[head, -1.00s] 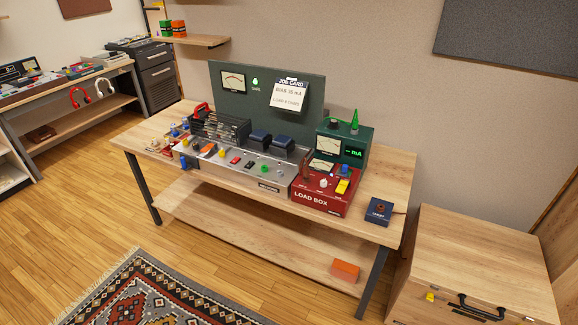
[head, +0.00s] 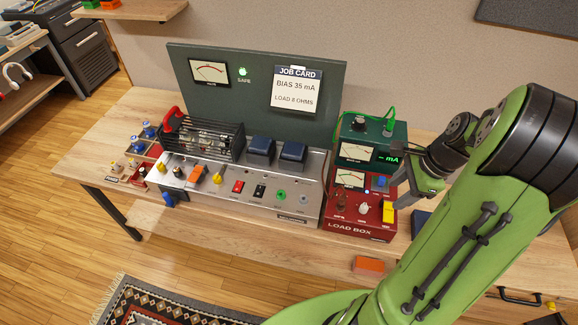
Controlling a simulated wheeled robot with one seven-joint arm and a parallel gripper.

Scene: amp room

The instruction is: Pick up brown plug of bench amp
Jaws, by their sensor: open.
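The bench amp (head: 262,206) is a silver chassis on the wooden bench, with a black cage and two dark blue transformers. My gripper (head: 402,190) is open, at the right of the load box and right of the brown piece. It seems empty; its fingers are partly hidden by its own body.
A green meter box (head: 372,154) stands behind the load box, with a green lead on top. Clear bench top (head: 85,160) shows at left.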

